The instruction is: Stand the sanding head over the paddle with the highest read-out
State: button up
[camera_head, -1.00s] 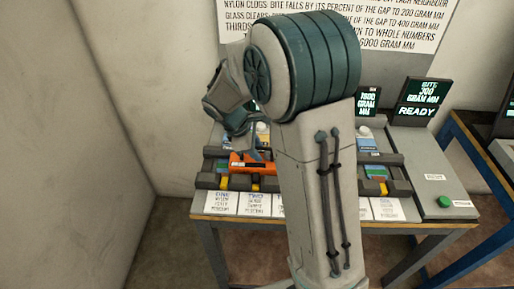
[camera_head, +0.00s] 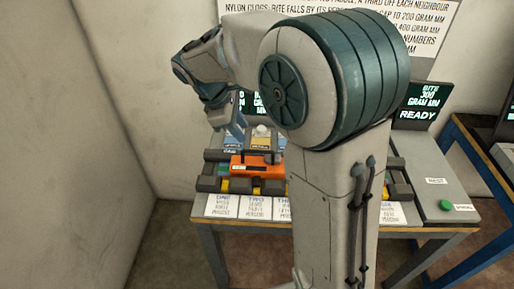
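The orange sanding head (camera_head: 258,170) sits across the dark grey rails on the table, toward the left, just behind the cards marked ONE and TWO. My gripper (camera_head: 238,130) is above and behind it, to its upper left, and looks apart from it. The fingers are too small and dark to show whether they are open. Coloured paddles lie along the rails, with a yellow piece (camera_head: 223,185) left of the head; my arm hides those in the middle and right. A screen behind reads "BITE 300 GRAM MM READY" (camera_head: 418,105). Other read-outs are mostly hidden behind my arm.
White cards (camera_head: 222,206) line the table's front edge. A green button (camera_head: 445,205) is on the grey panel at the right. A rules sign (camera_head: 405,30) hangs on the back wall. Another blue-edged table (camera_head: 470,140) stands at the right.

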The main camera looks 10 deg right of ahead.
jog(key=s+d+m+t+y, duration=0.1)
jog(key=s+d+m+y, duration=0.1)
jog(key=s+m, duration=0.4)
jog(key=s+d+f+m+t+y, duration=0.1)
jog(key=s+m, duration=0.6)
jog(key=s, duration=0.7)
jog(key=shift+d+f+m+y, duration=0.2)
jog(key=shift+d+m+y, duration=0.1)
jog(key=shift+d+y, duration=0.7)
jog(key=shift+s+d, duration=0.1)
